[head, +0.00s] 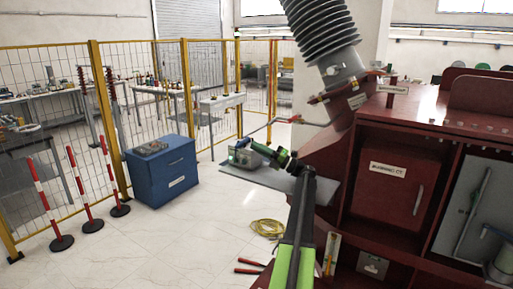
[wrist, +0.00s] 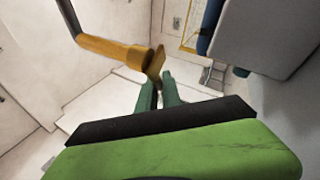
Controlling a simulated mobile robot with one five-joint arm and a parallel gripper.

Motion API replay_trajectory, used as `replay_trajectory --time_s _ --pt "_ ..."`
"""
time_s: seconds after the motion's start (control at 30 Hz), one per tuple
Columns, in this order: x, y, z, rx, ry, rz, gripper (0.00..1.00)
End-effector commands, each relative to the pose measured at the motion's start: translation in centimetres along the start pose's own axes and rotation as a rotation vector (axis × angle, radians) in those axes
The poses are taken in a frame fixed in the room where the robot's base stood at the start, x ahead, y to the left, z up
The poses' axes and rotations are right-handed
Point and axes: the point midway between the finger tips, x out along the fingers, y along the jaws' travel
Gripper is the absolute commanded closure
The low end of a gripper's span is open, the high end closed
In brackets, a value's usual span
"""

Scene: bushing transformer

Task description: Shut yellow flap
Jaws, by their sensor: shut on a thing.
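A yellow-orange flap (wrist: 112,47) shows in the wrist view as a bar running to a flat end plate, with a dark rod at its far end. My gripper (wrist: 158,80) has its two green fingers closed at the lower edge of this end plate. I cannot make out the flap in the head view. There my gripper (head: 262,150) is at the end of my green and black arm, beside a small grey-green device (head: 243,156) on a grey shelf. The fingertips are too small to judge there.
The grey shelf (head: 262,180) juts out from the dark red cabinet (head: 395,170) at right. A blue drawer unit (head: 162,172), striped posts (head: 80,187) and yellow fence stand at left.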

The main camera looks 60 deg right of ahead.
Motion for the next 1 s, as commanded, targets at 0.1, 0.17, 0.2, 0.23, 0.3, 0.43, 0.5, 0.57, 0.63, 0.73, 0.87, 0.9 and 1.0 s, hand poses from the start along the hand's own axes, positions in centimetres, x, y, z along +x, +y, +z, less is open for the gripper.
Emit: replay_trajectory --time_s 0.1,0.17,0.2,0.23,0.3,0.43,0.5,0.57,0.63,0.73,0.87,0.9,1.0 --pt "-0.23 0.02 0.08 0.018 0.042 0.018 1.00" --pt "-0.33 0.09 0.04 0.026 0.058 0.026 1.00" --pt "-0.38 0.14 0.00 0.031 0.067 0.030 1.00" --pt "-0.42 0.16 -0.02 0.034 0.073 0.033 1.00" --pt "-0.48 0.22 -0.06 0.038 0.083 0.038 1.00" --pt "-0.53 0.29 -0.13 0.043 0.094 0.043 1.00" --pt "-0.54 0.31 -0.14 0.044 0.095 0.044 1.00" --pt "-0.55 0.31 -0.14 0.044 0.096 0.045 1.00" --pt "-0.54 0.32 -0.15 0.044 0.096 0.045 1.00" --pt "-0.54 0.32 -0.14 0.044 0.095 0.045 1.00" --pt "-0.54 0.33 -0.13 0.044 0.095 0.045 0.83" --pt "-0.54 0.33 -0.12 0.044 0.094 0.045 0.78" --pt "-0.56 0.34 -0.11 0.043 0.094 0.045 0.69"
